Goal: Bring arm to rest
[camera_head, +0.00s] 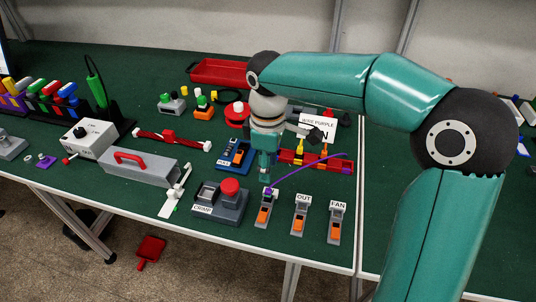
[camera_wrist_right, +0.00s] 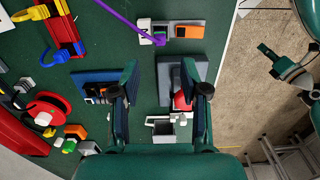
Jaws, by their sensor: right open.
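My right arm (camera_head: 435,80) reaches in from the right and bends over to the middle of the bench in the head view. Its gripper (camera_head: 265,172) points down there, above the bench behind the leftmost of three small switch blocks (camera_head: 264,210). In the right wrist view the two fingers (camera_wrist_right: 160,84) stand well apart with nothing between them. A purple wire (camera_head: 310,168) runs to the leftmost block's top; it also shows in the wrist view (camera_wrist_right: 118,22). A teal arm part (camera_wrist_right: 285,66) shows at the wrist view's right; its fingers are unclear.
The CRIMP block with a red button (camera_head: 229,187) and a blue fixture (camera_head: 233,156) lie close to the gripper. A red rack (camera_head: 315,163), a red tray (camera_head: 218,72) and a grey box (camera_head: 138,167) are around. Green bench is clear between the items.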

